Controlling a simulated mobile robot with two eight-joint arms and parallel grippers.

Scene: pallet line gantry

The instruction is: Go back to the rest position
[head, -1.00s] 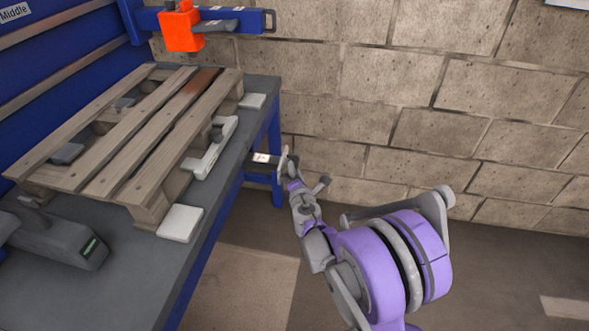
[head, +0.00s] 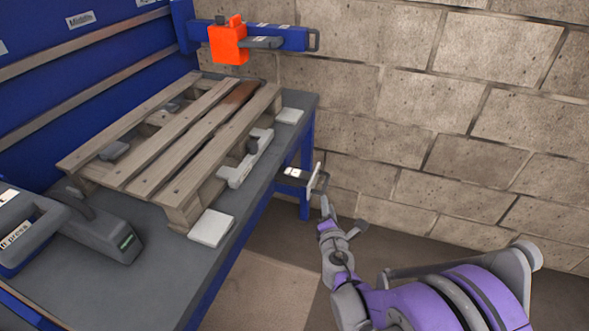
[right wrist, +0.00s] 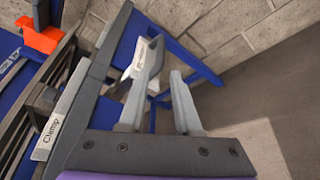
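My right gripper (head: 342,214) shows in the head view at the end of my purple and grey arm, beside the bench's right side. In the right wrist view its two grey fingers (right wrist: 166,62) stand apart with nothing between them. A small dark bracket with a white label (head: 294,174) and a grey plate sticks out from the bench's side, just beyond the fingertips. I cannot tell from these views whether a finger touches it. My left gripper is not in view.
A wooden pallet (head: 165,140) lies on the grey bench (head: 160,285) with blue legs. An orange block (head: 228,45) sits on a blue rail behind it. A grey device with a green light (head: 110,237) stands at front left. The floor (head: 265,290) right of the bench is clear.

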